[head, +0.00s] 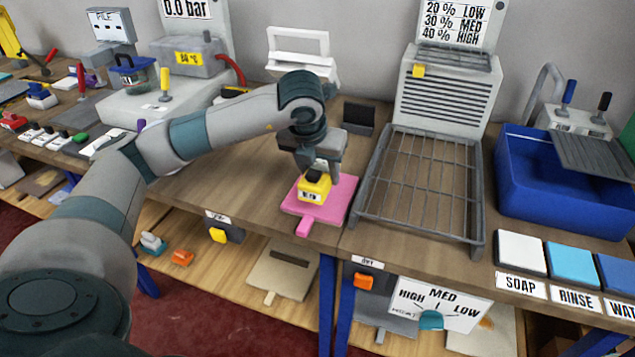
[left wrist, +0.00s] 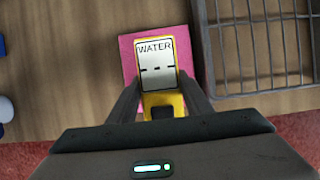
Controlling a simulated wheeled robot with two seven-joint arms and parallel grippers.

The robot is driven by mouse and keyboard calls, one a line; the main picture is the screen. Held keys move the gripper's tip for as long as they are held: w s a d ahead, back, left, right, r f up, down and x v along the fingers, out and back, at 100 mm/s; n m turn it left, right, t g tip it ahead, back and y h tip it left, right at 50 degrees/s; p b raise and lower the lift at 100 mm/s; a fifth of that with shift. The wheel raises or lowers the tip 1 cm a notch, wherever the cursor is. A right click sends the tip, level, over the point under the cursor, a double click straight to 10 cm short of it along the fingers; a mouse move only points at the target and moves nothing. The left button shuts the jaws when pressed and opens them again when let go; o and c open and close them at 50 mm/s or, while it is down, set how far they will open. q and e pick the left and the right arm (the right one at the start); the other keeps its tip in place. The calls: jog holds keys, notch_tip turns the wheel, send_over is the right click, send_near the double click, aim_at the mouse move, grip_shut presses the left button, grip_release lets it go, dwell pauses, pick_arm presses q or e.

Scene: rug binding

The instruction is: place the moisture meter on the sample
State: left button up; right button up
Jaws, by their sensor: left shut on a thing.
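In the left wrist view the meter (left wrist: 157,70) shows a white face marked WATER. The sample (head: 330,208) is a pink square with a small tab, lying on the wooden bench near its front edge; it also shows in the left wrist view (left wrist: 128,60). My left gripper (head: 318,178) is shut on the meter, over the sample. I cannot tell whether the meter's underside touches the sample. My right gripper is not in view.
A grey wire rack (head: 420,190) stands just right of the sample. A blue basin (head: 560,180) is farther right, with soap and rinse pads (head: 521,252) in front. A small dark stand (head: 358,117) is behind the sample. Bench left of the sample is bare.

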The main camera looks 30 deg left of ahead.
pick_arm(q)
jog(key=shift+a+f, duration=0.15)
jog(key=shift+a, duration=0.1)
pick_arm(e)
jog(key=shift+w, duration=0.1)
pick_arm(q)
jog(key=shift+s+f, duration=0.1)
jog(key=shift+f, duration=0.55)
jog(key=shift+f+p, duration=0.6)
jog(key=shift+f, duration=0.8)
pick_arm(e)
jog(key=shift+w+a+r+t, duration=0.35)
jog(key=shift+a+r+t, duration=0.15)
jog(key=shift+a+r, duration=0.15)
